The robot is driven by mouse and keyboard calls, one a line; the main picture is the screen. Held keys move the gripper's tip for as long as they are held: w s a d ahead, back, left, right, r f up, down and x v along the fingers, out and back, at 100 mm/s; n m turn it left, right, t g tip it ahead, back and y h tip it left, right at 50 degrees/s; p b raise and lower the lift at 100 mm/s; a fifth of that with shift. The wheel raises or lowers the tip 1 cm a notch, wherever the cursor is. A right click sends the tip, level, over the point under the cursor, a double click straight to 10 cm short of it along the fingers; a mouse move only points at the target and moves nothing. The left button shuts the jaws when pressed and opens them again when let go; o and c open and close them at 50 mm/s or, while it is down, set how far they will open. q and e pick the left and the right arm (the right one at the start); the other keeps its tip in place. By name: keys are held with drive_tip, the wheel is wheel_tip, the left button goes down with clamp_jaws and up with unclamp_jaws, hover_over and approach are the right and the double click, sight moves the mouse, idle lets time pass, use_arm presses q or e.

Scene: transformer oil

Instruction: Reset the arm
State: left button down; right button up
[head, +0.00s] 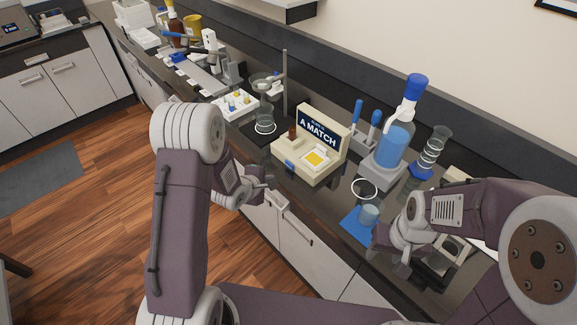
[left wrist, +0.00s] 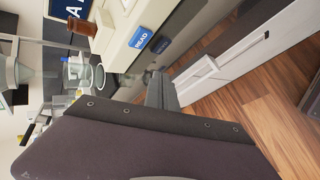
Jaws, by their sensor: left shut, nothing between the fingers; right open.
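My left gripper (head: 265,190) is in front of the counter's front edge, left of and below the cream "A MATCH" device (head: 312,162). It is shut and empty; its dark fingers also show in the left wrist view (left wrist: 160,90), close to the device's front side. My left arm is bent at the left of the head view. My right gripper (head: 392,258) is open, low over the front of the counter near a blue mat (head: 358,228) with a small light-blue beaker (head: 368,214). Its fingertips are partly hidden, and I see nothing held in it.
A blue-liquid bottle (head: 392,145) on a grey stand, a cylinder (head: 432,155), a beaker (head: 264,118) by a stand pole and a white vial rack (head: 235,103) stand along the dark counter (head: 335,195). Open wooden floor (head: 90,240) lies left of the cabinets.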

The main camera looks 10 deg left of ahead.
idle(0.4)
use_arm(q)
wheel_tip(320, 180, up, 12)
drive_tip(key=m+t, duration=0.1)
drive_tip(key=m, duration=0.1)
drive_tip(key=s+f+m+g+y, duration=0.1)
drive_tip(key=s+f+m+g, duration=0.2)
drive_tip(key=s+m, duration=0.4)
drive_tip(key=s+a+f+m+g+y, duration=0.1)
drive_tip(key=s+f+m+g, duration=0.2)
drive_tip(key=s, duration=1.2)
drive_tip(key=m+g, duration=0.3)
drive_tip(key=m, duration=0.2)
drive_tip(key=shift+s+a, duration=0.3)
